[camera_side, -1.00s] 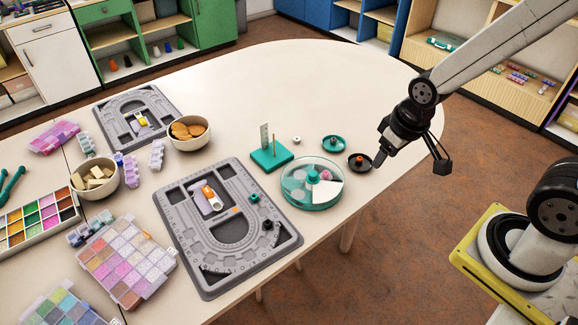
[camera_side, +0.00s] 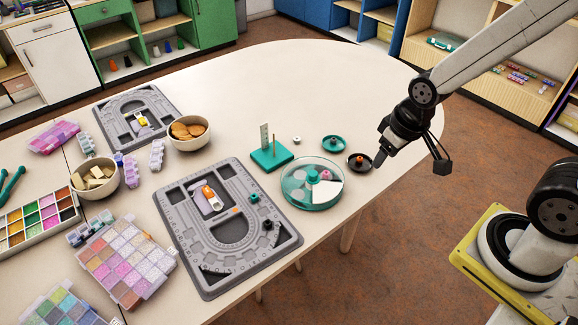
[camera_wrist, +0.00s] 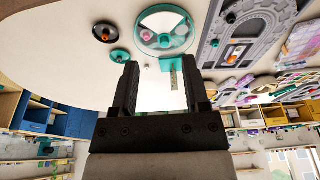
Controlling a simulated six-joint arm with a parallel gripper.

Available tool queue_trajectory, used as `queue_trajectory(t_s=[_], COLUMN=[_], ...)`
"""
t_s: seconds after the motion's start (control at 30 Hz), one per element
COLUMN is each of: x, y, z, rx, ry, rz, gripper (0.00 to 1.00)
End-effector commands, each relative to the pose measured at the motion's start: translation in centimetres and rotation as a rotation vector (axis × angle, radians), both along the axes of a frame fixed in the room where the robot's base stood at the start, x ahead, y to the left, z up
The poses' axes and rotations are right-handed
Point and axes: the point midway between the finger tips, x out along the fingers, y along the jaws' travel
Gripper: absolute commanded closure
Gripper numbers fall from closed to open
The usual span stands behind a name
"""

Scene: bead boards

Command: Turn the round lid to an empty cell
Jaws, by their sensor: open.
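The round container (camera_side: 299,196) has a clear, teal-tinted lid with a teal knob (camera_side: 313,177) at its centre. It sits on the table just right of the near grey bead board. Through the lid I see pale cells and something pink (camera_side: 326,175) towards the right; a white wedge lies below it. The container also shows in the wrist view (camera_wrist: 152,42), upside down at the top. My gripper (camera_side: 413,163) is open and empty, above the table's right edge, right of the container and apart from it. Its two fingers (camera_wrist: 158,85) show in the wrist view with nothing between them.
A teal stand with a ruler and a peg (camera_side: 270,155) is behind the container. The near bead board (camera_side: 240,265) lies left. The table's back is clear.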

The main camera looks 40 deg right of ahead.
Motion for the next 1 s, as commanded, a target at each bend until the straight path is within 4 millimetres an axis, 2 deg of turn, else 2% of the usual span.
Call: queue_trajectory(t_s=[0.13, 0.17, 0.2, 0.47, 0.77, 1.0], x=[0.0, 0.0, 0.0, 1.3, 6.3, 11.0], y=[0.0, 0.0, 0.0, 0.0, 0.0, -0.1], z=[0.0, 0.0, 0.0, -0.2, -1.7, -4.1], rx=[0.000, 0.000, 0.000, -0.003, -0.011, -0.020], ry=[0.000, 0.000, 0.000, 0.011, 0.058, 0.104], rz=[0.000, 0.000, 0.000, 0.008, 0.037, 0.067], gripper=[0.41, 0.38, 0.25, 0.24, 0.24, 0.24])
